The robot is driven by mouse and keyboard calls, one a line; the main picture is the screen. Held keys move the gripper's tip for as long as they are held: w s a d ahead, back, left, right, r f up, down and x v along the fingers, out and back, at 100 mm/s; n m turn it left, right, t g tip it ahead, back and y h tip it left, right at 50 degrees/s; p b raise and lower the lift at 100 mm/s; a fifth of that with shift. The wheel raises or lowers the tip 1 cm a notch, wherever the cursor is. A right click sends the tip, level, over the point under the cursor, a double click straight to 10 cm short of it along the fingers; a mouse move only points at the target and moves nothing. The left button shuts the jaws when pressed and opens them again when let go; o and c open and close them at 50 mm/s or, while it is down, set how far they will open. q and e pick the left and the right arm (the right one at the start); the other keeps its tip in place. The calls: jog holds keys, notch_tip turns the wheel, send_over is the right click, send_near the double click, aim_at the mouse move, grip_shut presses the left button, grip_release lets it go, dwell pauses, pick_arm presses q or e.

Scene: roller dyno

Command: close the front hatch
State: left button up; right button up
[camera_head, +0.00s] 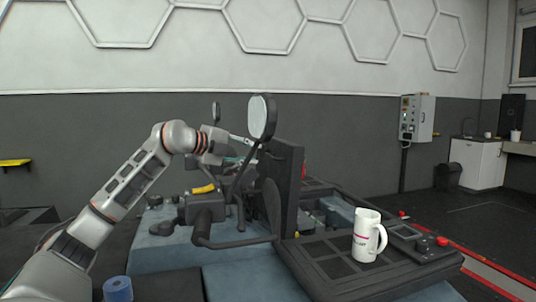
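A dark, flat panel, which looks like the raised front hatch (290,180), stands nearly upright at the middle of the machine, left of the white mug. My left arm reaches in from the lower left, bends at the elbow and points right. My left gripper (244,150) is at the end of it, just left of the panel's upper edge. It is partly hidden by the round mirror and its stalk, so its fingers and any contact with the panel are unclear. My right gripper is out of view.
A white mug (367,236) stands on the dark ribbed console (330,262), near a red knob (442,241). A round mirror (262,118) rises beside the panel. A black handlebar (235,242) sits in front. A blue cylinder (118,289) is at lower left. Open floor lies to the right.

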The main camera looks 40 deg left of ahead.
aim_at(268, 155)
pick_arm(q)
jog(key=p+x, duration=0.1)
jog(key=x, duration=0.5)
jog(key=shift+w+d+f, duration=0.1)
jog(key=shift+w, duration=0.2)
grip_shut()
